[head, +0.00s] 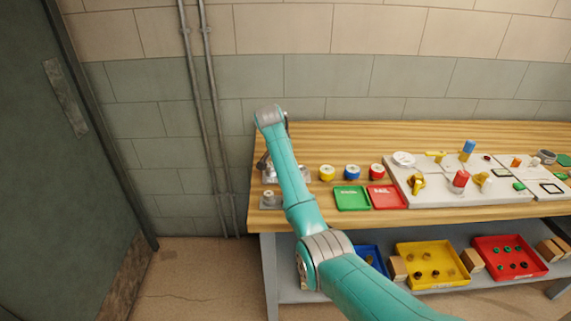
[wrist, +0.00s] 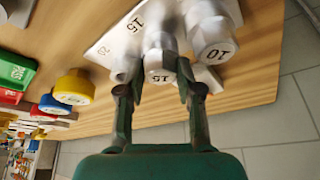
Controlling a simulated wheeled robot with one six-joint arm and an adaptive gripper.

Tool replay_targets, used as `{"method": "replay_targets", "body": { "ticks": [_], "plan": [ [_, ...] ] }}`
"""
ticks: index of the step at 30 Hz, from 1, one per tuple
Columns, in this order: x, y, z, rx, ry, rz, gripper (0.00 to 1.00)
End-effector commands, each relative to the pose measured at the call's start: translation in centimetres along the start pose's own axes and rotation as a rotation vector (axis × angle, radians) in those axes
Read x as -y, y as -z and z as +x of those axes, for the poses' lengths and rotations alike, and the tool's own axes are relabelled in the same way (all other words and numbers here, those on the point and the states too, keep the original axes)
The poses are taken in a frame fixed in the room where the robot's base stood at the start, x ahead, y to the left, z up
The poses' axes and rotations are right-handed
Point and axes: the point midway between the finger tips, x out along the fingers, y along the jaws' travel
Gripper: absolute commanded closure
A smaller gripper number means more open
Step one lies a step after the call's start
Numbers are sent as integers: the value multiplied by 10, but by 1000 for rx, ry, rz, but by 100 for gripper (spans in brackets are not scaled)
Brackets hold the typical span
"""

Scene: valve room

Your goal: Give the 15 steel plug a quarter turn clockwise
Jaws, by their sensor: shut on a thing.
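The steel plug marked 15 (wrist: 160,66) stands in the middle of the wrist view, its number facing my gripper. My gripper (wrist: 158,88) is shut on it, with one finger on each side. The plug sits at the light plate (wrist: 110,45), which bears the marks 15 and 20. A bigger steel plug marked 10 (wrist: 213,42) is just right of it, close to my right finger. Another small steel piece (wrist: 121,70) is by my left finger. In the head view my arm hides most of the plate and the held plug.
Yellow, blue and red round pieces (head: 327,173) (head: 352,172) (head: 377,171) stand right of the arm. Green (head: 351,198) and red (head: 387,197) trays lie in front of them. A white board (head: 430,190) with several parts is farther right. The bench's left edge is close.

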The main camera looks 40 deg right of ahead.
Motion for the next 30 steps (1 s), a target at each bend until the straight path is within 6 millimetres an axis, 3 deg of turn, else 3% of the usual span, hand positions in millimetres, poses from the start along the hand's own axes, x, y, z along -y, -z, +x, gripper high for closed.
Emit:
{"method": "replay_targets", "body": {
  "ticks": [5, 6, 9, 28, 30],
  "plan": [
    [-1, -4, 5, 7, -5, -4, 100],
    [-1, -4, 4, 7, -5, -4, 55],
    [-1, -3, 4, 6, -4, -4, 36],
    [0, -1, 0, 1, 1, -2, 36],
    [0, 0, 0, 1, 1, -2, 19]
  ]
}}
